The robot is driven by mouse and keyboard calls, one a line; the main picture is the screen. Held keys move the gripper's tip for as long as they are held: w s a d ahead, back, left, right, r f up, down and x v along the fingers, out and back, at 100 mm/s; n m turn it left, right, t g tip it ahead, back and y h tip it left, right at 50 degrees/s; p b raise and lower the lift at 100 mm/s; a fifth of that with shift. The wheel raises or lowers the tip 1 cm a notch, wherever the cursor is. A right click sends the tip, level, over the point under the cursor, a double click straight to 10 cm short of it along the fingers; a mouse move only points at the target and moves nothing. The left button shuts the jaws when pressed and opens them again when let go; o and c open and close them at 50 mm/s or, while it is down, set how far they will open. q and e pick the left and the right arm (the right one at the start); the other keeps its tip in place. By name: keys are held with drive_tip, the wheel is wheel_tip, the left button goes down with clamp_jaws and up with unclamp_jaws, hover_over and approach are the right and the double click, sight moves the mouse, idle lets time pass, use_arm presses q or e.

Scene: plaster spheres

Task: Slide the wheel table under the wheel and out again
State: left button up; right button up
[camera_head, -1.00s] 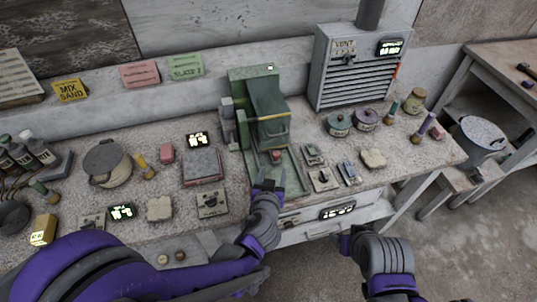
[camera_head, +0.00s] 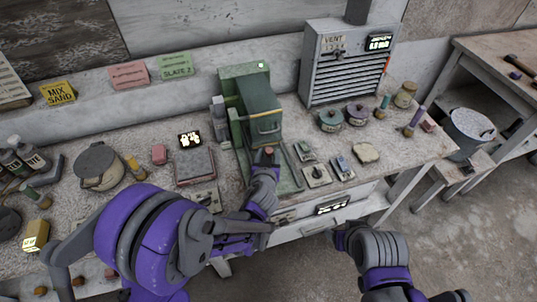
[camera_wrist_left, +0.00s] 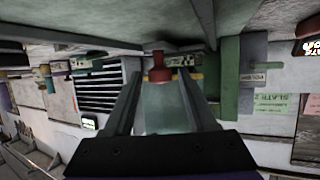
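A small red knob (camera_head: 268,151) sits at the front below the hood. The wheel is hidden by the hood, and I cannot clearly tell the table from the bed. My left gripper (camera_head: 266,167) is right at the knob. In the left wrist view its fingers are apart, with the red knob (camera_wrist_left: 160,68) between or just beyond their tips; no grip shows. My right gripper (camera_head: 342,236) hangs in front of the bench, clear of the machine; its opening is unclear.
Small switch boxes (camera_head: 317,175) lie right of the bed, near a flat pale piece (camera_head: 366,152). A grey vent box (camera_head: 347,62) and lidded pots (camera_head: 330,120) stand behind.

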use_arm(q)
clamp_jaws()
idle(1.2)
